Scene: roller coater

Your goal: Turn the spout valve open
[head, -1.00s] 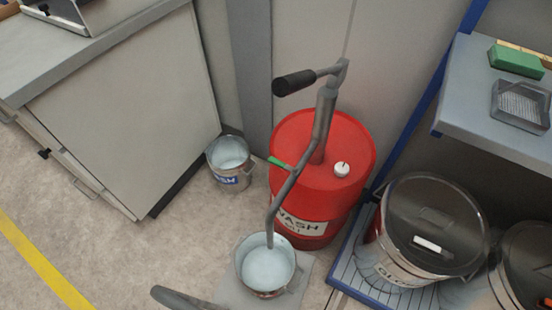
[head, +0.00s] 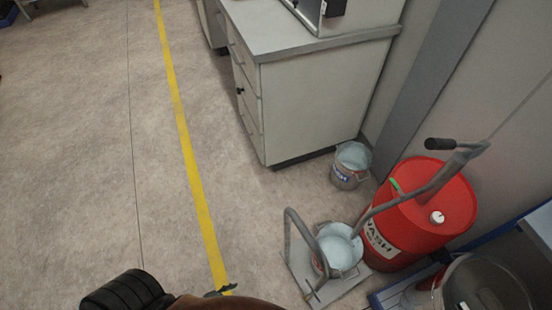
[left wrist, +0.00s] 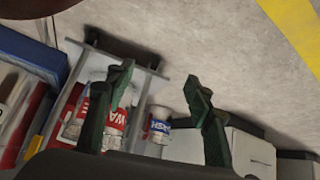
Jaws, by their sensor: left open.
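The spout valve has a small green lever (head: 396,186) on the grey spout pipe (head: 410,197), which comes from the pump on the red WASH drum (head: 440,212). The spout's lower end is over a bucket of pale liquid (head: 341,250). My left gripper (head: 220,291) barely shows at the bottom of the head view, well left of the drum and apart from the valve. In the left wrist view its two dark green fingers (left wrist: 160,88) are spread with nothing between them. The valve lever cannot be made out there. My right gripper is not in view.
The bucket is on a grey platform cart (head: 333,296) with an upright bent handle. Another WASH bucket (head: 350,168) stands by the cabinet (head: 310,105). A lidded container (head: 487,288) is at lower right. The floor on the left is clear, crossed by a yellow line (head: 182,140).

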